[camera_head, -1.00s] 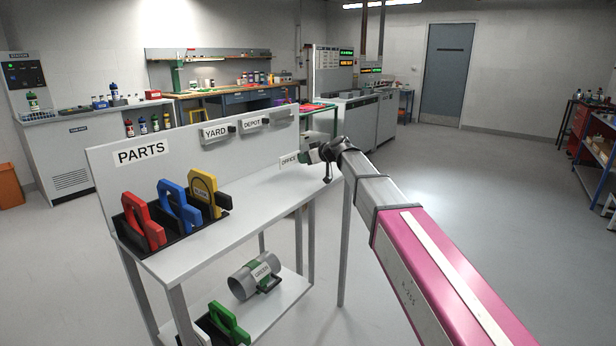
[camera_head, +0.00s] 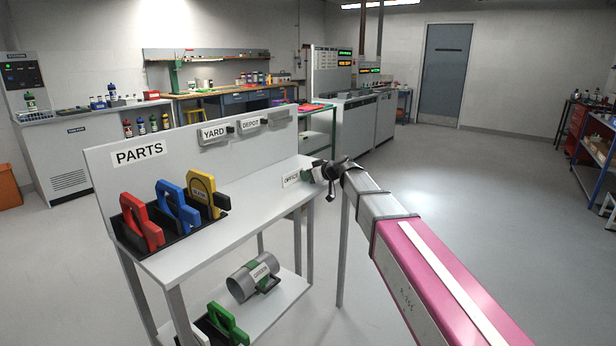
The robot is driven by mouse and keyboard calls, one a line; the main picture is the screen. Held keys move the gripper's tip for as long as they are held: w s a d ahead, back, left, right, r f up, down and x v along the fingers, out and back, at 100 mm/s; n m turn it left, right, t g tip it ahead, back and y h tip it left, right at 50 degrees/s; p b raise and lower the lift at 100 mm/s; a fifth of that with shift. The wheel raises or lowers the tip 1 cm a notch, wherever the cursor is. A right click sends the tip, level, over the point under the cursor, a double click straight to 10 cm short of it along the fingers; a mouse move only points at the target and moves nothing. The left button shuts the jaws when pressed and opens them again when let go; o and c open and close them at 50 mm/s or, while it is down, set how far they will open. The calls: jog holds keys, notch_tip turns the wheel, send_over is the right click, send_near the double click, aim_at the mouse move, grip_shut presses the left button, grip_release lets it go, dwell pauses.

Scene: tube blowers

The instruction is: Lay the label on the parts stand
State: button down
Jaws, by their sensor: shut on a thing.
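The parts stand (camera_head: 225,230) is a light grey bench with a back panel bearing a PARTS sign (camera_head: 138,152). My gripper (camera_head: 307,175) is at the right end of its top, with my arm reaching in from the lower right. It is shut on a white label reading OFFICE (camera_head: 290,180). The label is just over or at the right part of the top surface. I cannot tell whether it touches the surface. The fingertips are small and partly hidden by the label and wrist.
Red (camera_head: 142,222), blue (camera_head: 177,205) and yellow (camera_head: 203,193) handled pieces stand in a black rack at the left of the top. YARD (camera_head: 213,133) and DEPOT (camera_head: 250,125) labels hang on the back panel. A grey cylinder (camera_head: 253,277) lies on the lower shelf. The top's middle is clear.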

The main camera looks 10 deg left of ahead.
jog(key=c, duration=1.1)
grip_release()
jog(key=shift+f, duration=0.1)
jog(key=shift+o, duration=0.2)
jog(key=v, duration=1.2)
jog(key=s+d+f+m+g+h, duration=0.1)
jog(key=s+d+f+m+h, duration=0.2)
jog(key=d+f, duration=0.6)
jog(key=s+d+f+m+g+h, duration=0.1)
jog(key=s+d+f+m+h, duration=0.25)
jog(key=d+f, duration=0.45)
jog(key=s+d+f+m+g+h, duration=0.3)
jog(key=s+d+f+m+h, duration=0.3)
jog(key=s+d+f, duration=0.9)
notch_tip(320, 180, down, 2)
jog(key=shift+d+f+m, duration=0.1)
jog(key=shift+d+m, duration=0.35)
jog(key=shift+d, duration=0.8)
